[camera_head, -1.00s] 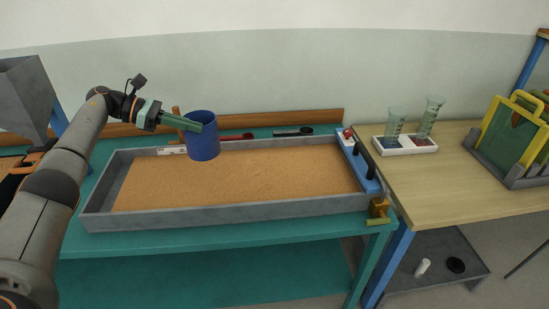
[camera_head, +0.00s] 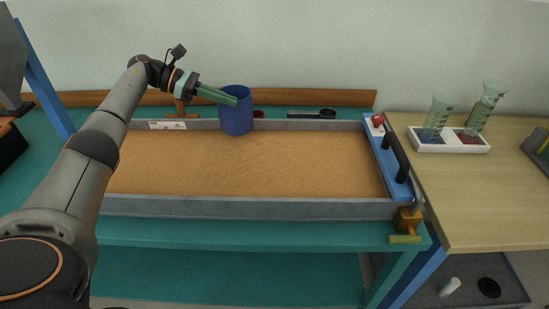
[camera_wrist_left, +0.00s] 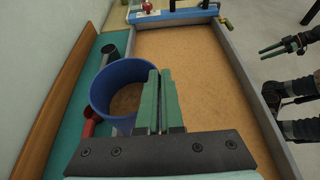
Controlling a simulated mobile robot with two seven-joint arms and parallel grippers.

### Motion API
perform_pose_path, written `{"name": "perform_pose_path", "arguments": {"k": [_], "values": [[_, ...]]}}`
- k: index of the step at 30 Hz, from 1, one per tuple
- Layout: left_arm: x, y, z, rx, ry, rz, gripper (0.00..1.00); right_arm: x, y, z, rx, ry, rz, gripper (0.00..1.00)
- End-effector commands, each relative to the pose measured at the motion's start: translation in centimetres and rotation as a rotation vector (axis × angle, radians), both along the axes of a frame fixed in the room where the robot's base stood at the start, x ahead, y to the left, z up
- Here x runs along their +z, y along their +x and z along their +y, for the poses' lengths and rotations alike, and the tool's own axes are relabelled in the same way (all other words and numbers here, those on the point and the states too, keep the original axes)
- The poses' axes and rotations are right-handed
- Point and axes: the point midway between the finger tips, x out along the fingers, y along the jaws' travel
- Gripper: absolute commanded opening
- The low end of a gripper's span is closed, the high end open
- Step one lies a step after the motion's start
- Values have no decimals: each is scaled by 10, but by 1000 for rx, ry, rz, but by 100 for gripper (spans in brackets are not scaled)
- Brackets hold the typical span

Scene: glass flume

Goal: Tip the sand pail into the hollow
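The blue pail (camera_head: 236,112) is upright at the back wall of the sand tray (camera_head: 250,207). In the left wrist view the pail (camera_wrist_left: 101,93) has brown sand (camera_wrist_left: 126,99) inside and overlaps the tray's back wall. My left gripper (camera_head: 236,101) has its green fingers shut on the pail's rim; in the left wrist view the fingers (camera_wrist_left: 161,100) are nearly together there. The sand bed (camera_head: 250,165) looks almost level; I cannot make out a clear hollow. My right gripper (camera_wrist_left: 273,49) shows at the right of the left wrist view, fingers apart and empty.
A red scoop (camera_head: 259,114) and a dark scoop (camera_head: 312,114) lie behind the tray. A blue end bar with a black handle (camera_head: 397,157) and a brass valve (camera_head: 406,219) are at its right end.

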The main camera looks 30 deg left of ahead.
Motion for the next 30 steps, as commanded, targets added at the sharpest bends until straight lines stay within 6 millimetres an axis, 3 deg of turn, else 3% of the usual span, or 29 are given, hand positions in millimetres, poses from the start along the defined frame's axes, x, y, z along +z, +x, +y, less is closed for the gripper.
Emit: {"name": "perform_pose_path", "arguments": {"k": [14,25,30], "values": [[2,-1,-2,0,25,-5,0,7,-3,-1,1,-3,1,50],[7,-6,-20,-2,183,-42,0,17,-14,-20,-28,-28,10,50],[-12,-8,-30,-3,265,-63,0,8,-16,-21,-31,-28,12,50]]}}
